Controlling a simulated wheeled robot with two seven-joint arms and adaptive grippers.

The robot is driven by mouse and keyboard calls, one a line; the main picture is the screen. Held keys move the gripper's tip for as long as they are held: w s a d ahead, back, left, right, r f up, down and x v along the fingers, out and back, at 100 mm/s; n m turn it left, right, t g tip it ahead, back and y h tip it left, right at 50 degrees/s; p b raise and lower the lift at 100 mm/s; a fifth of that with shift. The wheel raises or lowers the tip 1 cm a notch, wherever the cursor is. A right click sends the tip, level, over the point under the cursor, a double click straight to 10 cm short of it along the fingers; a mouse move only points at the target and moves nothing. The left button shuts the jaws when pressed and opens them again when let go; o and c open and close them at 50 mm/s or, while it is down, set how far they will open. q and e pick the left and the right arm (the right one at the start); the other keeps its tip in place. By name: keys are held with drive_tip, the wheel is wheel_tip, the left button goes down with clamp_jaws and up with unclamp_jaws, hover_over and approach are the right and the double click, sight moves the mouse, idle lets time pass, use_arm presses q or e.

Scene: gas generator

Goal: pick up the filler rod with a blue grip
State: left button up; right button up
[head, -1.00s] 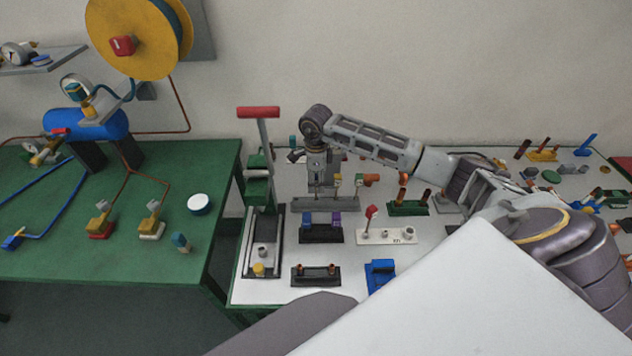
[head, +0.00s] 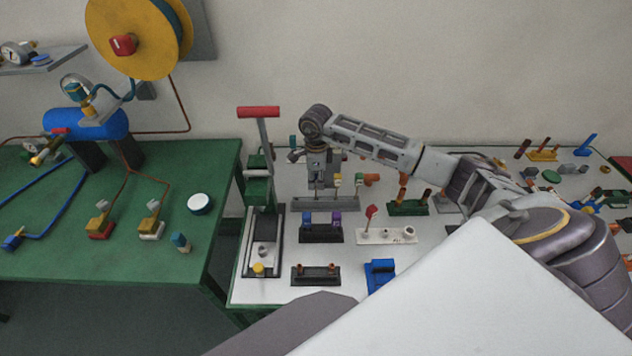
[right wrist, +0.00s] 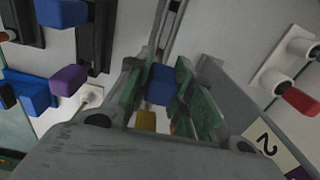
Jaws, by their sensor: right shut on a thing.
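The filler rod's blue grip (right wrist: 160,85) is between the green pads of my right gripper (right wrist: 157,95) in the right wrist view. The gripper is shut on it. In the head view my right gripper (head: 321,188) points down over a grey rack (head: 325,204) near the back of the white table; the blue grip is hidden there by the fingers. A yellow grip (right wrist: 145,121) shows close by in the wrist view. A yellow and a green grip (head: 359,179) stand to the gripper's right in the head view. My left gripper is not in view.
A tall green press with a red handle (head: 258,112) stands just left of my right gripper. Green holders stand right.

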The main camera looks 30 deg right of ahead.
drive_tip(key=shift+r, duration=0.15)
wheel_tip(320, 180, up, 8)
drive_tip(key=shift+f+b, duration=0.15)
drive_tip(key=shift+b, duration=0.65)
drive_tip(key=shift+r, duration=1)
